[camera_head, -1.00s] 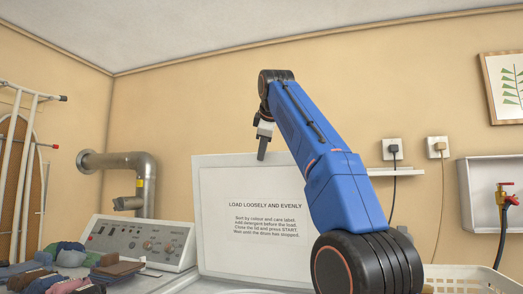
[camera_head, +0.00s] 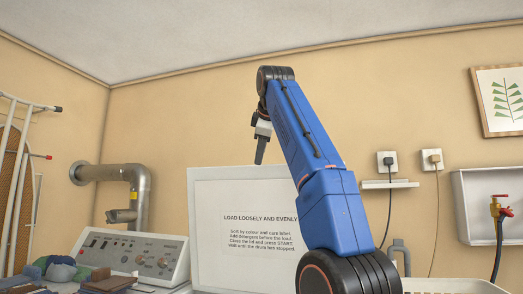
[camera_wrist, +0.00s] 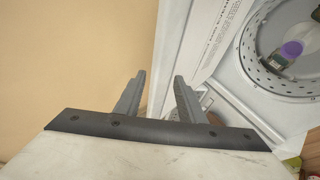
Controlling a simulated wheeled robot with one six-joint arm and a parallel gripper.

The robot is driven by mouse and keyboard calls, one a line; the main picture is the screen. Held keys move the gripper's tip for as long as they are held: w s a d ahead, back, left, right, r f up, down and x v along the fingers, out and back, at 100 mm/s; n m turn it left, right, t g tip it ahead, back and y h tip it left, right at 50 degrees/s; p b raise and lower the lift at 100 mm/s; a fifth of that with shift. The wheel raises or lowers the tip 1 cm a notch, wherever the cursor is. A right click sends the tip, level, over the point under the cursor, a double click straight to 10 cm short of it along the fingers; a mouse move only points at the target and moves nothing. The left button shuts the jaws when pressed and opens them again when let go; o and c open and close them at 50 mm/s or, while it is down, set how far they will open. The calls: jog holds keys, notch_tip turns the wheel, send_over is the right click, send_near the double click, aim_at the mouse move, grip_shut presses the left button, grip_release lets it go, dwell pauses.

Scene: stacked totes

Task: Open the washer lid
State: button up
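The washer lid (camera_head: 232,190) stands raised and upright in the head view, a white panel with printed loading instructions facing me. In the wrist view the lid (camera_wrist: 212,38) is a pale slanted panel with print, and the drum (camera_wrist: 262,70) beside it is uncovered. My gripper (camera_head: 260,155) points down just above the lid's top edge in the head view. I see no contact with the lid. My arm hides the lid's right part.
A control panel (camera_head: 130,252) with knobs stands left of the lid, with folded clothes (camera_head: 60,270) in front. A metal pipe (camera_head: 138,180) is on the wall behind. A purple-topped item (camera_wrist: 292,48) lies in the drum. A white basket (camera_head: 450,286) is at lower right.

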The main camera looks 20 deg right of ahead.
jog(key=shift+v, duration=0.8)
jog(key=shift+s, duration=0.1)
jog(key=shift+s+a, duration=0.1)
